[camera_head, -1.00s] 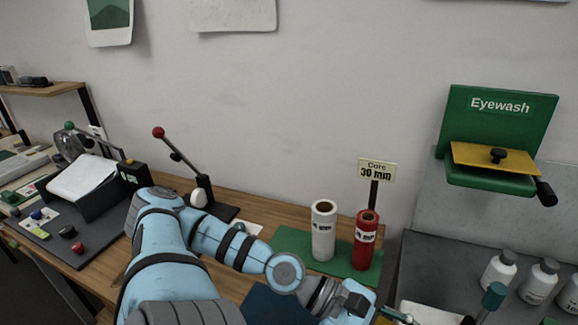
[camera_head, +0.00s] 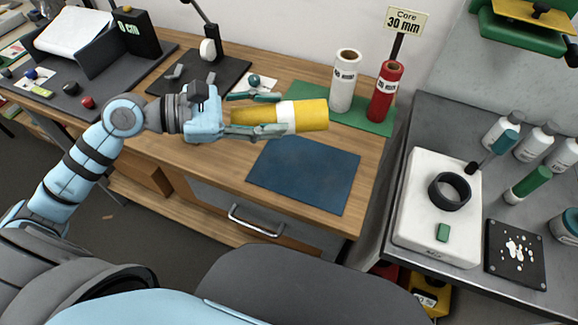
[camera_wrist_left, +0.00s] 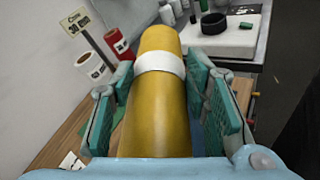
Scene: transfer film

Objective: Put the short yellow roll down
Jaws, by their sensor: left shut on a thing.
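The short yellow roll (camera_head: 307,115) has a white band around it. It lies sideways between the fingers of my left gripper (camera_head: 256,115), which is shut on it. In the head view the roll shows over the wooden bench, left of the white and red rolls; I cannot tell its exact height. In the left wrist view the yellow roll (camera_wrist_left: 160,115) runs away from the camera between the green finger pads. My right gripper is not in view.
A blue mat (camera_head: 304,178) lies bare on the bench front. A green mat (camera_head: 318,100) bears a white roll (camera_head: 344,82) and a red roll (camera_head: 384,92), by a "Core 30 mm" sign (camera_head: 406,20). A lever device (camera_head: 207,50) stands behind. A side table (camera_head: 400,185) is at right.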

